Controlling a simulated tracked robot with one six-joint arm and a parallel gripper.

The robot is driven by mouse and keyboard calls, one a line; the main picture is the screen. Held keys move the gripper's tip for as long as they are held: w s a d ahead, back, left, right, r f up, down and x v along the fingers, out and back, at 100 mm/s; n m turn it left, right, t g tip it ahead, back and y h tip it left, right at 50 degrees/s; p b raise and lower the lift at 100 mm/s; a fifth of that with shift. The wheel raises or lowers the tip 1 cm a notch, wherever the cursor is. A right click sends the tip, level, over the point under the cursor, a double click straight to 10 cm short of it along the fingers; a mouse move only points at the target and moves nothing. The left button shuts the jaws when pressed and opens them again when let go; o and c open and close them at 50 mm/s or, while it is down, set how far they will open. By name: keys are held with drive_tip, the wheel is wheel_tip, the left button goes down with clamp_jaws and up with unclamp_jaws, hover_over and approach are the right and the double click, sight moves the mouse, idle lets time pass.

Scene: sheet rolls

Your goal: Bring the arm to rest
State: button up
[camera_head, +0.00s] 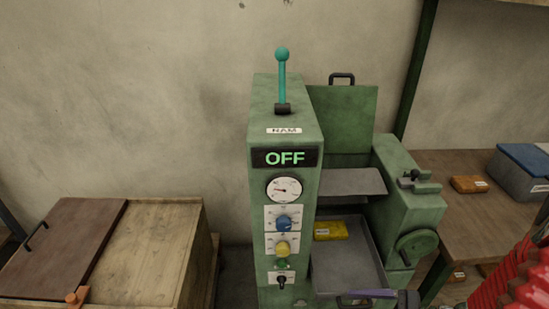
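A red ribbed part, which looks like a sleeve of my arm (505,285), shows at the bottom right corner. My gripper is not clearly seen in this view. A green machine (283,215) stands in the middle, with an OFF display (285,157), a gauge (284,190), several knobs and a teal lever (282,75) upright on top. A purple bar with a dark end (372,294) lies at the bottom, across the front of a grey tray (365,262); I cannot tell what it belongs to.
A yellow packet (330,231) lies in the tray. A green handwheel (415,246) sits on the machine's right side. A wooden crate with a brown lid (65,245) stands left. A wooden table (435,172) at right bears an orange packet (468,184) and a grey bin (515,178).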

drive_tip(key=s+d+r+n+g+h, duration=0.2)
drive_tip(key=s+r+n+g+h, duration=0.3)
drive_tip(key=r+n+h, duration=0.6)
drive_tip(key=a+r+n+t, duration=0.3)
drive_tip(key=r+n, duration=0.1)
drive_tip(key=r, duration=0.3)
drive_tip(key=w+a+r+n+t+h, duration=0.1)
drive_tip(key=a+r+n+t, duration=0.1)
drive_tip(key=a+r+n, duration=0.2)
wheel_tip(320, 180, up, 3)
drive_tip(key=shift+w+a+r+n+t, duration=0.1)
drive_tip(key=shift+w+a+n+t, duration=0.05)
drive_tip(key=shift+w+n+t, duration=0.2)
